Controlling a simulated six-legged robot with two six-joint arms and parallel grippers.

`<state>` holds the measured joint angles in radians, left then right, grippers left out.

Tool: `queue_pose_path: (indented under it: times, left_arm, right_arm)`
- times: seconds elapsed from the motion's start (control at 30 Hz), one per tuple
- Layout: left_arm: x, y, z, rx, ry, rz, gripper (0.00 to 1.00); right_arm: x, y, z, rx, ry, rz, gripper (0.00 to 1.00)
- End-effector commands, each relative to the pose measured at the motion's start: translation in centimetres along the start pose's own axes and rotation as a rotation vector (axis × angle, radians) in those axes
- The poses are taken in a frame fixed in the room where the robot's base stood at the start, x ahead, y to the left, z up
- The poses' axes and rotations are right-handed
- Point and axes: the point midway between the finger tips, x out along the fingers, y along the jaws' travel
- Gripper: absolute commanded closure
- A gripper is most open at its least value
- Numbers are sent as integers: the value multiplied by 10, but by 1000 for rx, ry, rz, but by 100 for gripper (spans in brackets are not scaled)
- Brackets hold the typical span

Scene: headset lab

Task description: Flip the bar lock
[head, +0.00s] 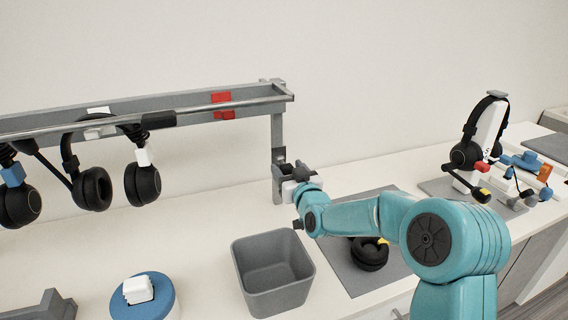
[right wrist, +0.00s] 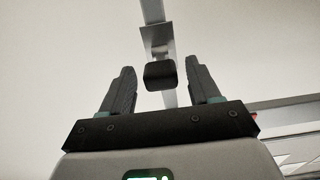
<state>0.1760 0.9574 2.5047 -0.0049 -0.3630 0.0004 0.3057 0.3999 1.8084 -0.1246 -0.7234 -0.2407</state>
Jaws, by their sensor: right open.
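A dark block (right wrist: 160,76) on a grey bracket at the rack's upright post (head: 278,137) appears to be the bar lock's handle. In the right wrist view it shows between the two fingers of my right gripper (right wrist: 160,90), with a gap on each side. The gripper is open and holds nothing. In the head view my right gripper (head: 288,177) is at the lower part of the post and partly hides it. I cannot tell the depth of the block between the fingers. My left gripper is not in view.
The rack's metal bar (head: 190,114) carries hanging headphones (head: 92,188) at left and red pieces (head: 222,98) near its right end. A mat (head: 345,268) with a black ear cushion (head: 369,256) and a headset stand (head: 487,135) are to the right.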

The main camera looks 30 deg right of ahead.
Motion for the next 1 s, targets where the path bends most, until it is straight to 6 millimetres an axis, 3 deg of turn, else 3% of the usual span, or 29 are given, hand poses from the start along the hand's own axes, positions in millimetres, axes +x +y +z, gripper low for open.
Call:
queue_pose_path:
  times: [0.2, 0.53, 0.57, 0.73, 1.0]
  left_arm:
    - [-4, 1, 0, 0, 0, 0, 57]
    - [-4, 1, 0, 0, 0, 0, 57]
    - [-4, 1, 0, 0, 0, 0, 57]
    - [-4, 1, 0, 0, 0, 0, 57]
    - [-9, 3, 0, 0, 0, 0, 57]
  right_arm:
    - [24, -3, 0, 1, -1, -2, 38]
    - [28, -3, 0, 0, -1, -2, 38]
    - [28, -3, 0, 1, -1, -2, 42]
    - [28, -2, 0, 0, -1, -2, 97]
    - [28, -2, -2, 1, -17, -2, 100]
